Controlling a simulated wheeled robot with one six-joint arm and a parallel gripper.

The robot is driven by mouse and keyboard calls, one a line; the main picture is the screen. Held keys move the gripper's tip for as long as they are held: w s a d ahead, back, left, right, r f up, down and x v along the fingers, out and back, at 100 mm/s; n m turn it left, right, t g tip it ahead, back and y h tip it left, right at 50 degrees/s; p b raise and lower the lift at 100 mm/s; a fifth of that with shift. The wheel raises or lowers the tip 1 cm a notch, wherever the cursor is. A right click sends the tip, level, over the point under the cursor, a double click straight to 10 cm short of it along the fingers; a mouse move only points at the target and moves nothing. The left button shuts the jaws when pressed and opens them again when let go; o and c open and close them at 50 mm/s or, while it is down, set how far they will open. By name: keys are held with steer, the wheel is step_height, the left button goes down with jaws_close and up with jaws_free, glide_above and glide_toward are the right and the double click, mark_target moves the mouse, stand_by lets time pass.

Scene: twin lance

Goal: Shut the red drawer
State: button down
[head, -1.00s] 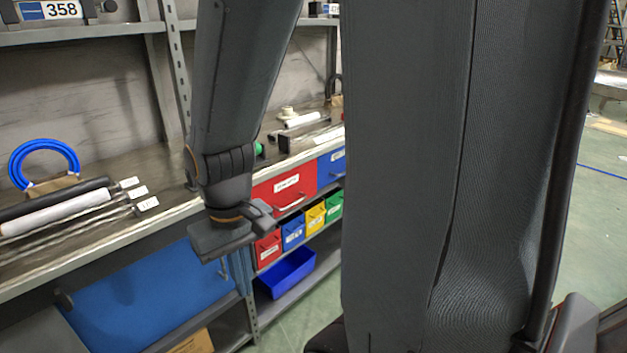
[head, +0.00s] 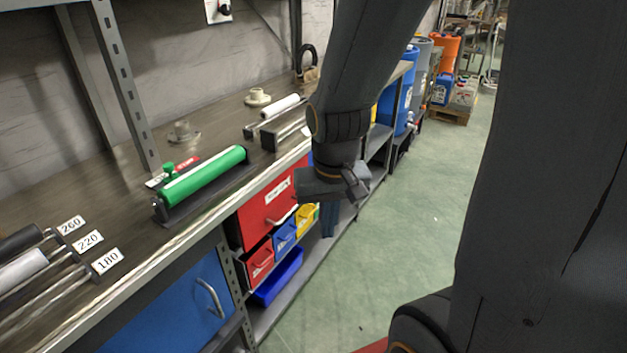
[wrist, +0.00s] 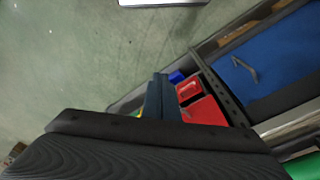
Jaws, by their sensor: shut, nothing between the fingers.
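The red drawer (head: 268,203) is under the workbench top in the head view, with a white label and a pale handle on its front. My gripper partly covers its right end. I cannot tell how far it stands out. It also shows in the wrist view (wrist: 204,112), beyond my fingers and partly hidden by the gripper body. My gripper (head: 329,222) hangs in front of the shelving with its fingers pointing down. The fingers are shut and empty, and show as a dark blue pair in the wrist view (wrist: 161,98). I see no clear contact with the drawer.
Small red (head: 260,262), blue (head: 285,236) and yellow bins sit below the drawer, above a blue tray (head: 278,280). A blue cabinet door (head: 165,315) is to the left. A green roller (head: 205,178) lies on the bench. The floor (head: 400,240) at right is clear.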

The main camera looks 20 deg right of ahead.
steer(key=w+d+m+t+p, duration=0.4)
steer(key=w+m+t, duration=0.25)
steer(key=w, duration=0.85)
steer(key=w+a+f+m+p, duration=0.1)
steer(key=w+a+f+p, duration=0.1)
steer(key=w+f, duration=0.6)
steer(key=shift+w+f, duration=0.3)
steer(key=shift+w, duration=0.25)
steer(key=shift+w, duration=0.1)
